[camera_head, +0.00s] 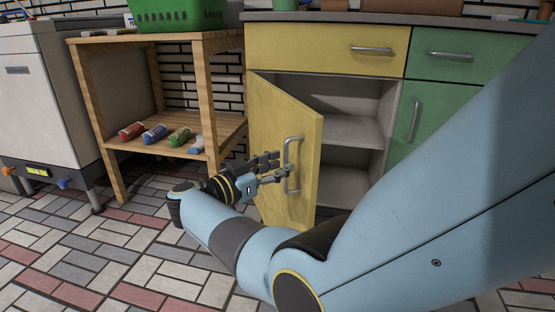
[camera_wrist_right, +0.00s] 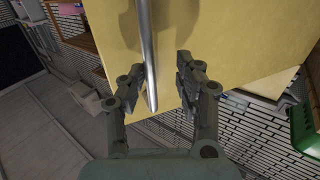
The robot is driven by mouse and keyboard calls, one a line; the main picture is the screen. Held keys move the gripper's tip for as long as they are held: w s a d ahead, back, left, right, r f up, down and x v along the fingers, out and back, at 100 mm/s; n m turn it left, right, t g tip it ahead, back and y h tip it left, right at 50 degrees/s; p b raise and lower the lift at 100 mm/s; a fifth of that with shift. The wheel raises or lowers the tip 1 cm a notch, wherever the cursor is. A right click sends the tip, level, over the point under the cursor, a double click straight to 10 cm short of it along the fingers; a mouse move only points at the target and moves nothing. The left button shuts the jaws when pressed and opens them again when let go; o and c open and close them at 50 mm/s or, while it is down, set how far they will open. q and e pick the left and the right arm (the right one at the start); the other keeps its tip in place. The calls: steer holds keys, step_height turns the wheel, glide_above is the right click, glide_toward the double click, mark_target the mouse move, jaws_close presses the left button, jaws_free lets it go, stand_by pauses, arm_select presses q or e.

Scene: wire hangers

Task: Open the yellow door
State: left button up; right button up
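The yellow door (camera_head: 272,140) of the lower cabinet stands partly open, swung out from its left side. Its vertical metal handle (camera_head: 287,165) is on the outer face near the free edge. My right gripper (camera_head: 276,167) is at the handle, in front of the door. In the right wrist view the fingers (camera_wrist_right: 160,82) are spread, with the handle (camera_wrist_right: 148,50) between them, closer to the left finger. Neither finger is clearly closed on it. My left gripper is not in view.
The open cabinet shows grey shelves (camera_head: 345,128). A yellow drawer (camera_head: 320,48) is above, green cabinet fronts (camera_head: 425,100) to the right. A wooden shelf unit (camera_head: 203,95) with several small tubes stands left of the door. Tiled floor (camera_head: 100,255) is clear at front left.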

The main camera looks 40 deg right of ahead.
step_height(320, 180, up, 10)
steer(key=shift+s+f, duration=0.15)
steer(key=shift+f, duration=0.05)
steer(key=shift+d, duration=0.1)
